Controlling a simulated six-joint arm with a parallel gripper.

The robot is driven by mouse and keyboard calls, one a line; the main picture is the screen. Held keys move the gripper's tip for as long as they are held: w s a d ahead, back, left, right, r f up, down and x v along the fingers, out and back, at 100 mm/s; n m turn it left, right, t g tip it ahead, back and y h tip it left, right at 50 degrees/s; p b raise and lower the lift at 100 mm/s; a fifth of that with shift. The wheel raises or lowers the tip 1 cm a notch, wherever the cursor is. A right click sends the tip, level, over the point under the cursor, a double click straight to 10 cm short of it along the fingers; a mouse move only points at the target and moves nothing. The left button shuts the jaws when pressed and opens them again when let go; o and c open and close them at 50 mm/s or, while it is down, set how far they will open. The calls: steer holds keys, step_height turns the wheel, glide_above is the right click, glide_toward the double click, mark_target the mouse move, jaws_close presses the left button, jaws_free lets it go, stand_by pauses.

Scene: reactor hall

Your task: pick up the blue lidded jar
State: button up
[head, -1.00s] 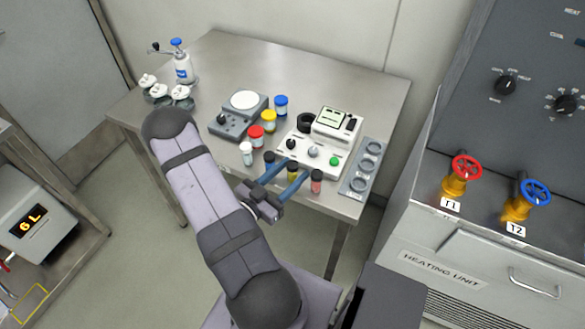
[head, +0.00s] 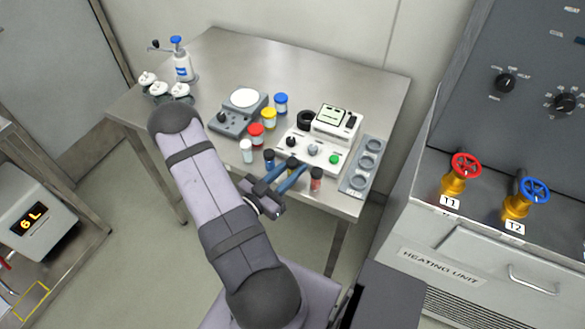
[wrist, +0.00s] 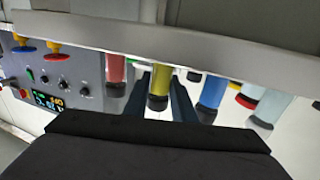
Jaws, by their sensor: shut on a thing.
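The blue-lidded jar (head: 281,103) stands upright on the steel table beside the scale, at the back of a row of jars with yellow, red and white lids. My gripper (head: 297,167) is well in front of it, at the table's front, not touching it. Its blue fingers are closed on the yellow black-capped vial (head: 292,163). The wrist view is upside down and shows this yellow vial (wrist: 161,85) between the fingers. A blue black-capped vial (head: 269,160) and a red one (head: 316,178) stand on either side. I cannot make out the blue-lidded jar in the wrist view.
The yellow-lidded (head: 269,119), red-lidded (head: 256,135) and white-lidded (head: 247,151) jars stand close together. The scale (head: 226,122) is left of them, a white instrument (head: 330,128) to the right. A grey rack (head: 352,183) lies at the right edge.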

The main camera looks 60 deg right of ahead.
mark_target(293, 161)
steer(key=shift+r, duration=0.15)
steer(key=shift+r+b, duration=0.35)
steer(key=shift+r, duration=4.4)
steer(key=shift+f, duration=0.1)
steer(key=shift+f, duration=2.7)
steer(key=shift+f, duration=0.1)
steer(key=shift+f+p, duration=0.55)
steer(key=shift+f, duration=1.35)
